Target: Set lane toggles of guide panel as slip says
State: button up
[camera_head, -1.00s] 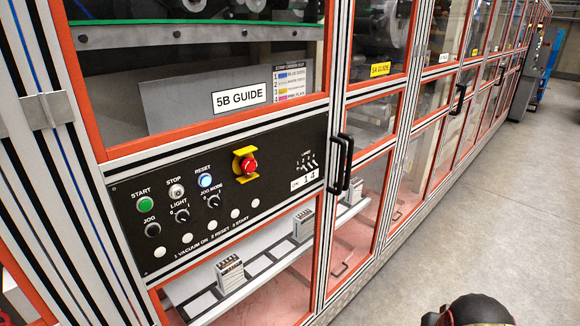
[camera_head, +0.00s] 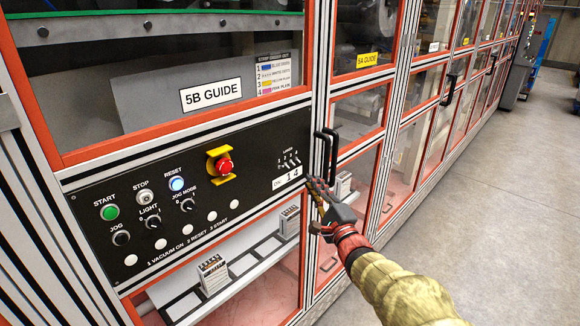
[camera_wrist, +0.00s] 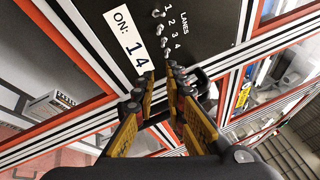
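The black guide panel (camera_head: 120,190) sits below the 5B GUIDE window. At its right end is a row of small metal lane toggles (camera_head: 290,160), marked LANES 1 to 4 in the wrist view (camera_wrist: 162,35). Which way each lever is set is too small to tell. The white slip (camera_head: 287,177) is beside the toggles; in the wrist view (camera_wrist: 127,42) it reads "ON: 1 4". My gripper (camera_head: 312,188) is just right of and below the slip. In the wrist view (camera_wrist: 160,73) its fingers are partly open with a narrow empty gap, near the lane 4 end.
A black door handle (camera_head: 327,158) stands out close beside my gripper. A red emergency button (camera_head: 222,164) in a yellow guard, START (camera_head: 109,212) and lit blue RESET (camera_head: 176,184) are left on the panel. Free floor (camera_head: 480,200) lies to the right.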

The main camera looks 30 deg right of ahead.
aim_at(299, 161)
jog(key=shift+m+t, duration=0.3)
jog(key=shift+m, duration=0.6)
jog(key=x, duration=0.2)
jog(key=b+x, duration=0.1)
jog(key=x, duration=0.2)
jog(key=b+x, duration=0.1)
jog(key=x, duration=0.1)
jog(key=shift+w+a+r, duration=0.25)
jog(key=shift+w+r, duration=0.05)
jog(key=shift+r, duration=0.2)
grip_shut()
